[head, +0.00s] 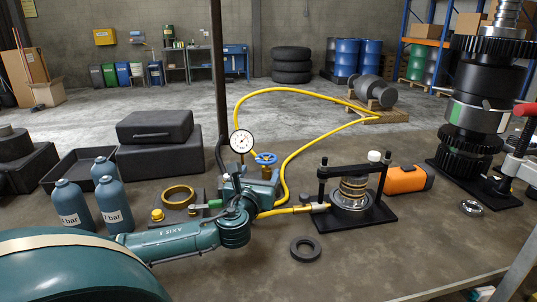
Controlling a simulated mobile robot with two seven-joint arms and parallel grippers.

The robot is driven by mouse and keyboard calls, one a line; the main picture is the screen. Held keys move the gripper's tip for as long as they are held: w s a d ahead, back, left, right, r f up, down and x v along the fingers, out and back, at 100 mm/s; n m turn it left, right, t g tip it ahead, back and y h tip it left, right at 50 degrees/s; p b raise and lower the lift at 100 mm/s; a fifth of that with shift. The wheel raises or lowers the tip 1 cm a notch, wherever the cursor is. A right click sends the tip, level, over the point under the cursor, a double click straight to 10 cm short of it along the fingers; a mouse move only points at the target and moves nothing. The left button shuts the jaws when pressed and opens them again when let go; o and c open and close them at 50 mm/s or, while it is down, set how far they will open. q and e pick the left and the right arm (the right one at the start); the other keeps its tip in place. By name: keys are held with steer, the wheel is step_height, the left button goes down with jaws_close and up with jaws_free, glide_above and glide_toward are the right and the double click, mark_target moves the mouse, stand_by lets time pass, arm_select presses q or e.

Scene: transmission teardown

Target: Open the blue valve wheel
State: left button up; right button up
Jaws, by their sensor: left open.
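The blue valve wheel (265,158) sits on a brass stem on top of the teal pump body (266,184), near the middle of the head view. A round white pressure gauge (242,141) stands just left of the wheel. My left gripper (238,189) is at the end of my teal arm, low and left of the wheel, in front of the pump. It is open and looks apart from the wheel; its fingertips are hard to make out against the dark parts. My right gripper is not in view.
A yellow hose (285,180) loops behind the pump; another runs to a black press (350,205). An orange tool (408,179) and a tall gear stack (475,125) stand right.

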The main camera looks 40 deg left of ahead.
mark_target(269, 154)
arm_select(q)
steer(key=x, duration=1)
steer(key=shift+w+p, duration=0.1)
steer(key=shift+p, duration=0.2)
steer(key=shift+w+a, duration=0.15)
steer(key=shift+w, duration=0.1)
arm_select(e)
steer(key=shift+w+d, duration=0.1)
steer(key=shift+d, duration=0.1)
arm_select(q)
steer(key=shift+c, duration=0.2)
steer(key=c, duration=0.7)
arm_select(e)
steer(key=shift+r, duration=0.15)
